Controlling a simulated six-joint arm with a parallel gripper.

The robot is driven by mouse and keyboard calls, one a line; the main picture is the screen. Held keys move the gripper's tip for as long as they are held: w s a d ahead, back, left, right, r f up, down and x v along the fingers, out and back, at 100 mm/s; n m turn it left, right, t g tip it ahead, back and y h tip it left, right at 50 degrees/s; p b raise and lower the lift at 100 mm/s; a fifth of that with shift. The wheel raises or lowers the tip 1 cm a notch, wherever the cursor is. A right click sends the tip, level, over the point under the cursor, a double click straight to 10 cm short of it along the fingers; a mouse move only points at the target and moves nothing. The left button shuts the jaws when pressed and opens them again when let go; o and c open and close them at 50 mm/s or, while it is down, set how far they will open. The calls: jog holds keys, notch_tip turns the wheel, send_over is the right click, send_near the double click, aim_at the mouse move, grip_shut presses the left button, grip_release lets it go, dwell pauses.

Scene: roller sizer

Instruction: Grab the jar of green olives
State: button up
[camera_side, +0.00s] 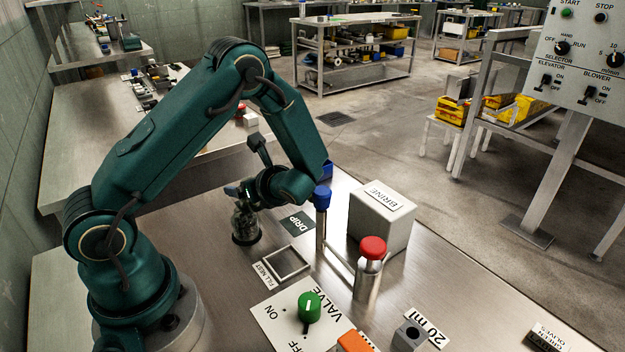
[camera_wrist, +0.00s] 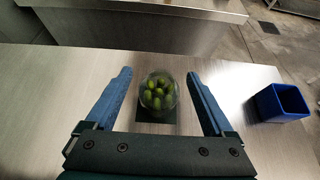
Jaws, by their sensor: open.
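The jar of green olives (camera_wrist: 158,93) is a clear rounded glass in the wrist view, with green olives inside. It stands on a dark patch on the metal table. My gripper (camera_wrist: 159,76) is open, with one blue finger on each side of the jar and a visible gap on both sides. In the side view my gripper (camera_side: 240,188) is low over the table. A clear glass vessel (camera_side: 246,222) with a dark base shows just below it there. I cannot tell from that view whether it is the olive jar, as no green shows.
A blue open box (camera_wrist: 279,103) stands right of the jar. A BRINE block (camera_side: 381,220), a blue-topped post (camera_side: 322,200), a red-capped bottle (camera_side: 370,268), a square frame (camera_side: 287,264) and a green valve knob (camera_side: 309,306) occupy the table. Bare table lies left of the jar.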

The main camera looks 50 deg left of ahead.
grip_shut()
jog(key=shift+r, duration=0.15)
